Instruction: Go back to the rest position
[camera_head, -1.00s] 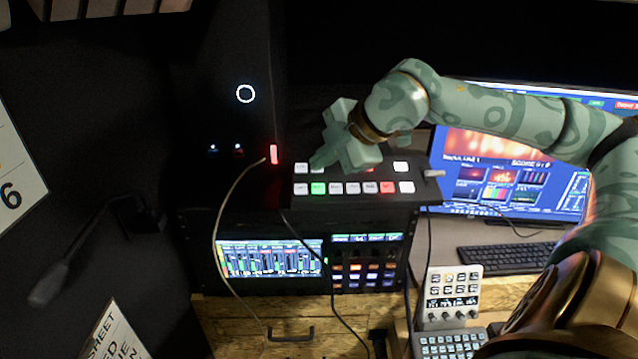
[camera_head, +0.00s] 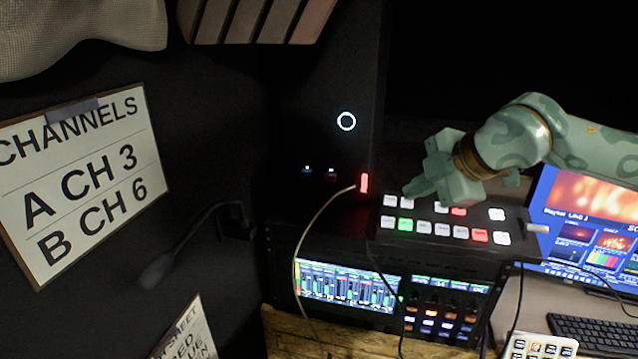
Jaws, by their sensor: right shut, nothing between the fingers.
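My right gripper (camera_head: 412,192) is shut and empty. It is at the upper left part of the black switcher panel (camera_head: 520,212), with its fingertips over or close to the top row of buttons; I cannot tell whether they touch. The panel's lower row has a green lit button (camera_head: 405,224) and a red lit button (camera_head: 480,236). My right arm comes in from the right edge, in front of the dark back wall. My left gripper is not in view.
A black tower (camera_head: 330,100) with a red-lit plug (camera_head: 364,183) and a cable stands left of the panel. A rack unit with a meter screen (camera_head: 345,287) is below. A monitor (camera_head: 590,225) and keyboard (camera_head: 595,333) are right. A channels sign (camera_head: 85,180) hangs left.

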